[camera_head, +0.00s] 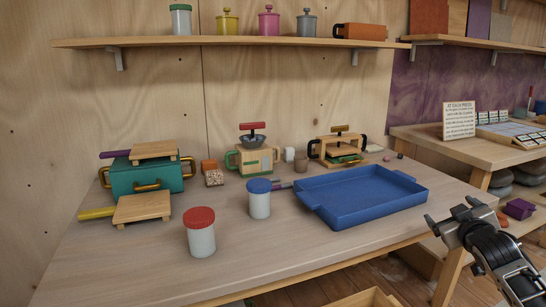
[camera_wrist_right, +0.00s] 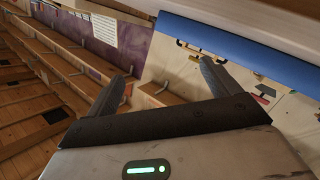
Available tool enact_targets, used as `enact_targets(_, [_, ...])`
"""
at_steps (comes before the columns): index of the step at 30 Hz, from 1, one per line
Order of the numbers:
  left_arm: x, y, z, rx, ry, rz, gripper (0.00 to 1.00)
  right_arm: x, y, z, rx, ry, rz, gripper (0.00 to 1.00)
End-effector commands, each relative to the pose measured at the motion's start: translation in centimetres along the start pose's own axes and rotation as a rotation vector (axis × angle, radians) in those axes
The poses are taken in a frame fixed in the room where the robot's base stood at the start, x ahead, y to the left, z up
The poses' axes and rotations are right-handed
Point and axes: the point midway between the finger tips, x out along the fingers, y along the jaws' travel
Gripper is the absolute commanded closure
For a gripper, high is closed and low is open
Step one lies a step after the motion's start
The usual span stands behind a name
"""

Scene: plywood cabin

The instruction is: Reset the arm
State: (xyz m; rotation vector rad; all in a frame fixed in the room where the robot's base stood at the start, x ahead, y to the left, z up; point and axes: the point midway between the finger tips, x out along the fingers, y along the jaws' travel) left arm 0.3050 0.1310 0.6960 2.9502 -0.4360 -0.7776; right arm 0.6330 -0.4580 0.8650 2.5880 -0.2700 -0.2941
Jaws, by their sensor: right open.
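My right gripper (camera_head: 459,217) is at the right of the head view, beside the table's right front corner and apart from the blue tray. It is open, with nothing between its fingers. In the right wrist view its two dark fingers (camera_wrist_right: 165,85) stand wide apart, and the view is tilted. My left gripper shows in neither view.
The wooden table (camera_head: 130,265) holds a blue tray (camera_head: 330,215), a red-lidded jar (camera_head: 200,235), a blue-lidded jar (camera_head: 260,203), a teal box (camera_head: 140,178) and a grinder (camera_head: 252,158). A side bench (camera_head: 480,150) stands at right. A shelf (camera_head: 240,42) runs above.

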Motion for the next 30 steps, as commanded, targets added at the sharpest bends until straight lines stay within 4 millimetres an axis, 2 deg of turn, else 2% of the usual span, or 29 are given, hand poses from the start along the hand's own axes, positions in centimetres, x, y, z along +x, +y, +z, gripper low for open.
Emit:
enact_targets(1, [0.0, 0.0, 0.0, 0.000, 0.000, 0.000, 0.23, -0.8, -2.4, 0.9, 0.001, -0.004, -0.038, 0.12])
enact_targets(5, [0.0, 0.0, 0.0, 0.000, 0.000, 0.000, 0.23, -3.5, -8.8, 3.2, 0.013, -0.015, -0.141, 0.12])
enact_targets(8, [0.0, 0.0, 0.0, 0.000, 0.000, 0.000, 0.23, -6.8, -14.4, 5.2, 0.038, -0.029, -0.236, 0.12])
enact_targets(9, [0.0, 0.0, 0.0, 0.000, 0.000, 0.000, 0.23, -8.6, -16.8, 5.9, 0.054, -0.036, -0.277, 0.12])
enact_targets(11, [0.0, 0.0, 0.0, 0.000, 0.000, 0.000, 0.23, -11.5, -20.2, 7.0, 0.084, -0.049, -0.339, 0.12])
enact_targets(12, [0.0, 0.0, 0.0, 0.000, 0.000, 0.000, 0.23, -13.7, -22.2, 7.6, 0.109, -0.059, -0.378, 0.12])
enact_targets(15, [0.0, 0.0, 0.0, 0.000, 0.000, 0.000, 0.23, -19.2, -26.4, 8.6, 0.177, -0.085, -0.463, 0.12])
enact_targets(18, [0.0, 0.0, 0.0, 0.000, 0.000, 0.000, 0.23, -23.8, -29.0, 8.9, 0.243, -0.110, -0.521, 0.12])
enact_targets(21, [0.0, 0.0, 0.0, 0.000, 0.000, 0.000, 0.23, -27.7, -30.6, 8.8, 0.306, -0.135, -0.561, 0.12])
enact_targets(24, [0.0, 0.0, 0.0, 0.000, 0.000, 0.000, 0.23, -30.9, -31.4, 8.5, 0.362, -0.159, -0.587, 0.12])
enact_targets(30, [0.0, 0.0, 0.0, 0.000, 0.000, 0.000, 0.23, -35.9, -32.0, 7.6, 0.463, -0.204, -0.612, 0.12])
